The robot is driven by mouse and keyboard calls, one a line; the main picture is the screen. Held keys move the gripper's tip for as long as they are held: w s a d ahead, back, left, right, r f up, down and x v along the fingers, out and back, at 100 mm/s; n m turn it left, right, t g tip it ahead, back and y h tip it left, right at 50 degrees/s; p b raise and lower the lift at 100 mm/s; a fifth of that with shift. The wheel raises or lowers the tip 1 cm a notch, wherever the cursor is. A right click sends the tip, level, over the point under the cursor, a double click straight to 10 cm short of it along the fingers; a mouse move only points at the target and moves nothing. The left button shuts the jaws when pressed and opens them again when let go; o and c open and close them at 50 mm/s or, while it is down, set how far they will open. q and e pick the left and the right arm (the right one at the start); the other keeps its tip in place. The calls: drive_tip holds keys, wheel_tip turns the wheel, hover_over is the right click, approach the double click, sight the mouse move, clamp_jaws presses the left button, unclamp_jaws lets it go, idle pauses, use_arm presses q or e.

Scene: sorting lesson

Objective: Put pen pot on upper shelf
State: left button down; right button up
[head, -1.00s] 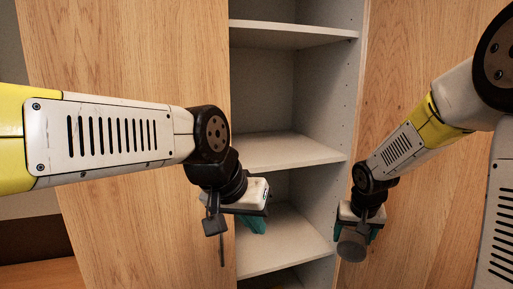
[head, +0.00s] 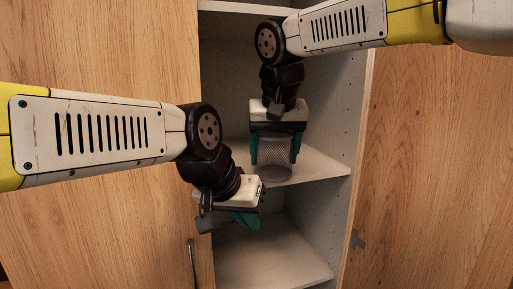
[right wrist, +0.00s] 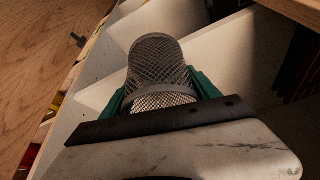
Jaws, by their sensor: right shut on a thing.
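The pen pot (head: 277,152) is a grey wire-mesh cylinder. My right gripper (head: 276,156) is shut on it, with one teal finger on each side. The pot is upright at the cabinet's middle shelf (head: 322,168), the upper of the two shelves seen below my right gripper; I cannot tell whether its base touches the board. In the right wrist view the pot (right wrist: 160,62) sits between the teal fingers (right wrist: 163,95). My left gripper (head: 246,219) is lower, in front of the lower shelf (head: 270,262); its jaw opening is hard to make out.
Another shelf board (head: 240,7) crosses the top of the cabinet. A wooden door (head: 100,60) with a handle stands at the left, and a wooden panel (head: 430,140) at the right. The visible part of the middle shelf right of the pot is clear.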

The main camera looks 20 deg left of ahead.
drive_tip(key=w+a, duration=0.1)
drive_tip(key=w, duration=0.2)
drive_tip(key=w+a, duration=0.1)
drive_tip(key=w, duration=0.3)
drive_tip(key=w+a, duration=0.1)
drive_tip(key=w, duration=0.2)
drive_tip(key=shift+w+a, duration=0.3)
drive_tip(key=shift+w, duration=0.05)
drive_tip(key=w, duration=0.1)
drive_tip(key=w+a, duration=0.1)
drive_tip(key=w, duration=0.1)
drive_tip(key=shift+w+a+f, duration=0.1)
drive_tip(key=shift+w, duration=0.15)
drive_tip(key=shift+f, duration=0.5)
drive_tip(key=shift+s+f, duration=0.1)
drive_tip(key=shift+f, duration=0.1)
drive_tip(key=shift+f, duration=0.15)
drive_tip(key=o, duration=1.4)
drive_tip(key=shift+o, duration=0.2)
